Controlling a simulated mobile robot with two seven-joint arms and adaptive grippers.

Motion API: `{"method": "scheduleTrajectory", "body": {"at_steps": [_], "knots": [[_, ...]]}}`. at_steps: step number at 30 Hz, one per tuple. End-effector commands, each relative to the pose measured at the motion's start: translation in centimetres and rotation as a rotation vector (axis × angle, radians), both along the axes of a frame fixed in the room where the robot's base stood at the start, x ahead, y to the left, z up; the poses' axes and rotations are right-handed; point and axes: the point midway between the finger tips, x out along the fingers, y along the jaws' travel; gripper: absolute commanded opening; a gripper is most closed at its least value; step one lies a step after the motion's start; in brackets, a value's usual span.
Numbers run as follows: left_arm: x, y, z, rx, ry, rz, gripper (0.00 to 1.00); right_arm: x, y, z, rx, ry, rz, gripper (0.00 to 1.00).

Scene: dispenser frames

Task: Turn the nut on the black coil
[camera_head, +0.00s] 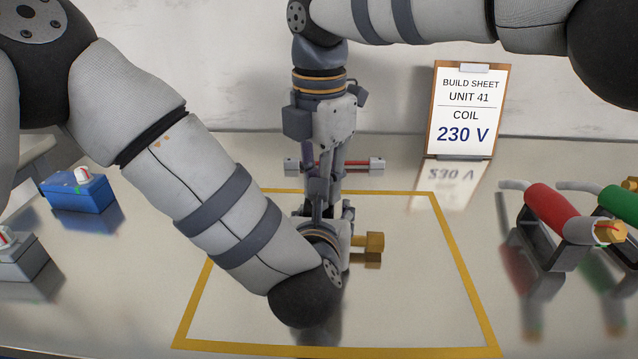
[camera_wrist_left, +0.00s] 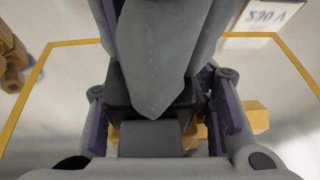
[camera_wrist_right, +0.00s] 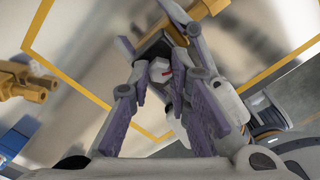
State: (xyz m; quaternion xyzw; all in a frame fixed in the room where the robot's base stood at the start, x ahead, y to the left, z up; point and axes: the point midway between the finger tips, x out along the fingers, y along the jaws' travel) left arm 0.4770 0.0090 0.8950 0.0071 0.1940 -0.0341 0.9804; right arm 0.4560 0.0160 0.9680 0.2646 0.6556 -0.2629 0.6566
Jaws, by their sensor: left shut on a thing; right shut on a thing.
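The brass valve body (camera_head: 370,243) stands inside the yellow outline, mostly hidden behind my left wrist. In the left wrist view the black coil (camera_wrist_left: 118,92) sits between the two fingers of my left gripper (camera_wrist_left: 158,105), which is shut on it. My right gripper (camera_head: 320,200) points straight down from above. Brass (camera_wrist_right: 153,50) shows beyond the nut. In the head view the coil and nut are hidden by my arms.
A red bar with grey ends (camera_head: 376,167) lies behind my right gripper. A blue block (camera_head: 78,194) stands at left. Red (camera_head: 551,212) and green (camera_head: 622,202) cylinders rest on black stands at right. A sign (camera_head: 466,110) reads 230 V. The outlined area's right part is clear.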

Motion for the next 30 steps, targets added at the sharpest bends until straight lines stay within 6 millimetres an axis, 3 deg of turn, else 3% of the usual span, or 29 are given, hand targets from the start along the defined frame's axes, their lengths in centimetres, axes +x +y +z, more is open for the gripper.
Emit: {"method": "scheduleTrajectory", "body": {"at_steps": [11,30], "knots": [[-0.07,0.09,-0.36,0.002,0.008,0.001,0.0,-0.02,-0.08,-0.14,-0.004,0.003,-0.149,0.0],[-0.05,0.13,-0.39,0.003,0.008,0.002,0.0,-0.07,-0.1,-0.15,-0.005,0.005,-0.743,0.0]]}}
